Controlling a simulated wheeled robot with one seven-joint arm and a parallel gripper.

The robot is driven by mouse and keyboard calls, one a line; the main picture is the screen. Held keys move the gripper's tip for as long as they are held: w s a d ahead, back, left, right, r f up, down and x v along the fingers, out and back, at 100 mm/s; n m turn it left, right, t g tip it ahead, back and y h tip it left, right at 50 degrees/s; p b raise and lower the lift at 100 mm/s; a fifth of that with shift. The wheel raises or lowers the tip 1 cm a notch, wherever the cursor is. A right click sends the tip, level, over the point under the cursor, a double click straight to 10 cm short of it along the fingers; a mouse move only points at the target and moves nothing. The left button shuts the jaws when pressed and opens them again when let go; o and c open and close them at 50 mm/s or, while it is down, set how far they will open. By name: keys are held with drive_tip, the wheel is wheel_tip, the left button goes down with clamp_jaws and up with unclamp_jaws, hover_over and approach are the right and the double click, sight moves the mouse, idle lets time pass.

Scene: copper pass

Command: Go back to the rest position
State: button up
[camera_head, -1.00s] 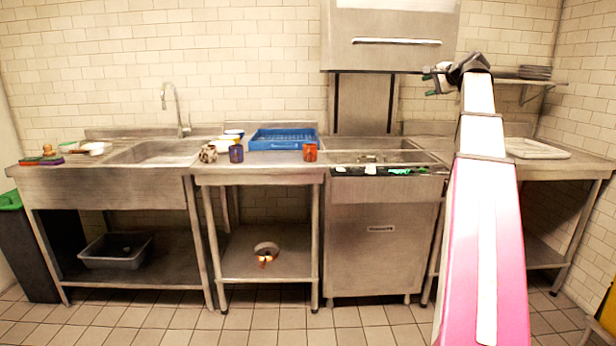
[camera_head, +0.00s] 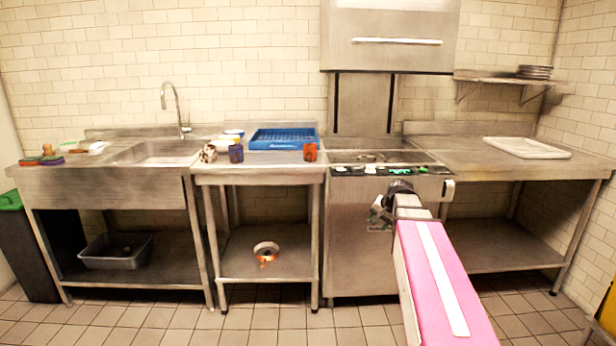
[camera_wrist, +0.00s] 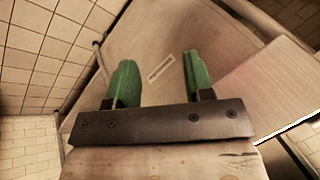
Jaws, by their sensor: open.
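My gripper (camera_head: 378,213) is in front of the steel dishwasher (camera_head: 350,240), below its control strip, at the end of my pink and white arm. In the wrist view its two green fingers (camera_wrist: 155,85) stand apart with nothing between them. Past the fingers the wrist view shows a plain steel surface with a small label, and floor tiles at the left. The arm hides the right part of the dishwasher front.
A steel table with a blue rack (camera_head: 284,139), a blue cup (camera_head: 236,154) and an orange cup (camera_head: 311,152) stands left of the dishwasher. A white tray (camera_head: 526,148) lies on the right counter (camera_head: 450,150). Plates (camera_head: 534,72) sit on the wall shelf.

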drive_tip(key=s+a+f+n+g+h, duration=0.1)
drive_tip(key=s+a+f+n+g, duration=0.1)
drive_tip(key=s+f, duration=0.7)
drive_tip(key=s+a+f+n+g+h, duration=0.2)
drive_tip(key=s+a+f+n, duration=0.2)
drive_tip(key=s+f, duration=0.6)
drive_tip(key=shift+s+a+f+g, duration=0.25)
drive_tip(key=shift+a+f+g, duration=0.05)
drive_tip(key=shift+a+f, duration=0.2)
